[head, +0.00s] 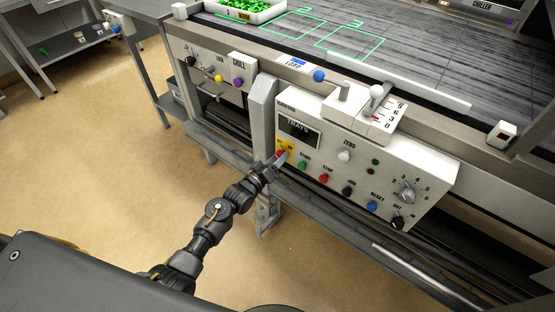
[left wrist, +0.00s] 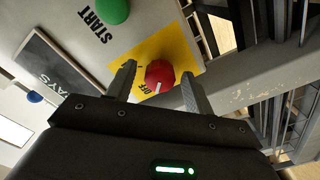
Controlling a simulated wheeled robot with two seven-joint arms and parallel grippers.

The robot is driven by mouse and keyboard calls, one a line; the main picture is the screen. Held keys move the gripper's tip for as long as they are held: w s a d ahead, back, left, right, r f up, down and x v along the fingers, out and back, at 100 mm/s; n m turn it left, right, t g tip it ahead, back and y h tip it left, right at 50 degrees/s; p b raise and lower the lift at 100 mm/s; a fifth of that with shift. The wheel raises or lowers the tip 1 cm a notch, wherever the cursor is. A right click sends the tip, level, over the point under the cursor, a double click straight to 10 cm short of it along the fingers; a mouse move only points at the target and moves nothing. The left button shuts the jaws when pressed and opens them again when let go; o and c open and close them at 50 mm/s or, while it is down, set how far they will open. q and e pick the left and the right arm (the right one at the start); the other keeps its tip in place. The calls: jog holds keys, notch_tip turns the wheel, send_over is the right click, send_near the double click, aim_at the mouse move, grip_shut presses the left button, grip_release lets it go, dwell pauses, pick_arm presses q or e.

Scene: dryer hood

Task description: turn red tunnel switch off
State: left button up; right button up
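The red switch (left wrist: 160,74) is a round knob on a yellow plate (left wrist: 181,50) in the left wrist view. A pale mark shows on its lower edge, close to the printed word OFF. In the head view the yellow plate (head: 289,145) is at the left end of the white control panel (head: 330,165). My left gripper (head: 276,160) is at this plate; in the left wrist view its fingers (left wrist: 160,88) are open, one on each side of the red switch. I cannot tell whether they touch it. My right gripper is not in view.
A green START button (left wrist: 113,10) sits beside the yellow plate. The panel also has a red STOP button (head: 323,178), a blue RESET button (head: 372,206) and a dark display (head: 299,131). A grey post (head: 262,112) stands just left of the panel. The floor (head: 100,150) at left is clear.

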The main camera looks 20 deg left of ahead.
pick_arm(q)
jog(key=v, duration=1)
jog(key=shift+s+a, duration=0.15)
jog(key=shift+s, duration=0.2)
